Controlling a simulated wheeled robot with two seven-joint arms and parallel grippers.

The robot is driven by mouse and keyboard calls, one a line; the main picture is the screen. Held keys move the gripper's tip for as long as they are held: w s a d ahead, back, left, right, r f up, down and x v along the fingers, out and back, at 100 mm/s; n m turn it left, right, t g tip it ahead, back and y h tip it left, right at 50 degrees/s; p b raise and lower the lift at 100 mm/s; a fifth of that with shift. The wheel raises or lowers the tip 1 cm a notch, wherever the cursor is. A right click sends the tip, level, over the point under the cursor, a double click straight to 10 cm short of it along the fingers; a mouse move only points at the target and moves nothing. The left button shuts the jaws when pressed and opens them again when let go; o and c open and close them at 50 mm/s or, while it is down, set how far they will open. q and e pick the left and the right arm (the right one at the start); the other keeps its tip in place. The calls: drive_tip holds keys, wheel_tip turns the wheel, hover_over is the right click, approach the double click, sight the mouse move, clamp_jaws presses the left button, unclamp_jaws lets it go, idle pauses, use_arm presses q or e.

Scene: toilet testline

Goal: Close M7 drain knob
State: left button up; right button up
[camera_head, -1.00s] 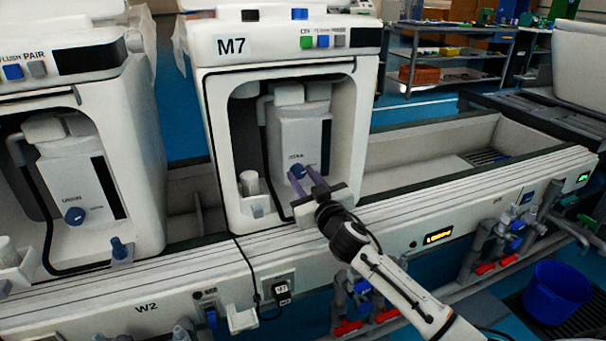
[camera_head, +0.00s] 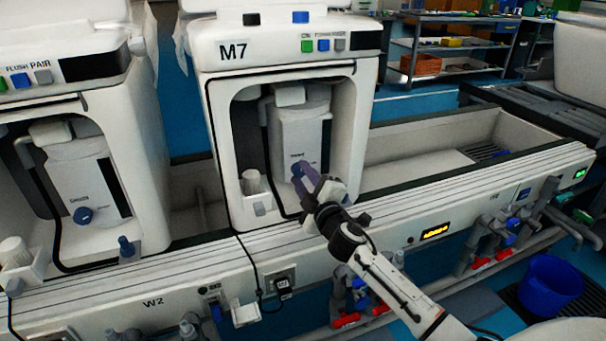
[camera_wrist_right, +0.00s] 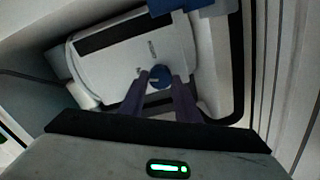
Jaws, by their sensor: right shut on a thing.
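The M7 unit (camera_head: 222,95) stands in the middle of the head view, with an open recess in its front. Inside the recess is a white tank (camera_head: 303,130) with a blue drain knob (camera_head: 298,170) low on its face. The knob also shows in the right wrist view (camera_wrist_right: 160,76), between the purple fingertips. My right gripper (camera_head: 308,178) reaches into the recess and is shut on the knob. The fingers partly cover the knob in the head view. My left gripper is not in view.
A similar unit (camera_head: 150,150) with its own blue knob (camera_head: 83,215) stands at the left. A small white cup holder (camera_head: 252,184) sits in the recess left of my fingers. The trough (camera_head: 420,150) right of M7 is open. A blue bucket (camera_head: 550,284) stands at the lower right.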

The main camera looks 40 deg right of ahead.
drive_tip(key=shift+n, duration=1.7)
drive_tip(key=shift+p, duration=0.3)
drive_tip(key=o, duration=1)
drive_tip(key=shift+o, duration=0.2)
